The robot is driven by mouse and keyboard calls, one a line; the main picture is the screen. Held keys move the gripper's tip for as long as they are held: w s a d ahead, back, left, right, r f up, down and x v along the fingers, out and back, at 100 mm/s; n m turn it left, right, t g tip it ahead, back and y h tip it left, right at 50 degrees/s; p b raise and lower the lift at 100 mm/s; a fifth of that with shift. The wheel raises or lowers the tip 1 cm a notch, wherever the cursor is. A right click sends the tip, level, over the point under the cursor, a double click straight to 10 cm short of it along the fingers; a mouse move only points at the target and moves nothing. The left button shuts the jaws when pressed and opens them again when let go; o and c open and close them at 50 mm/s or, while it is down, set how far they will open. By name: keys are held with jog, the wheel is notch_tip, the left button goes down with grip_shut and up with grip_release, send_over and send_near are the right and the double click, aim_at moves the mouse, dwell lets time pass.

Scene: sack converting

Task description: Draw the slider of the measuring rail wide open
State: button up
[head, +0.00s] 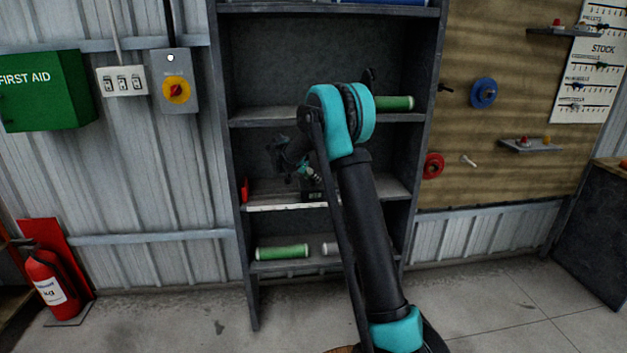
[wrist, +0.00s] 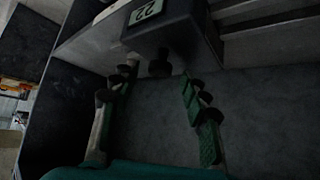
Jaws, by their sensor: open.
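The measuring rail (head: 285,207) is a pale strip along the front of the middle shelf. Its slider (head: 313,196) is a dark box on the rail, partly hidden behind my arm. In the wrist view the slider (wrist: 185,22) fills the top, with a small display that appears upside down. A dark round knob (wrist: 160,68) sticks out from it. My gripper (wrist: 157,78) is open, its two green-padded fingers apart, with the knob between the fingertips in the picture. I see no contact. In the head view my gripper (head: 287,160) is dark and unclear in front of the shelf.
A red block (head: 244,190) sits at the rail's left end. The dark shelf unit (head: 224,150) has side posts around my arm. Green rolls lie on the upper shelf (head: 394,103) and lower shelf (head: 282,252). The floor (head: 190,320) in front is mostly clear.

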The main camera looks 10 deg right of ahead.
jog(key=shift+x, duration=1.5)
grip_shut()
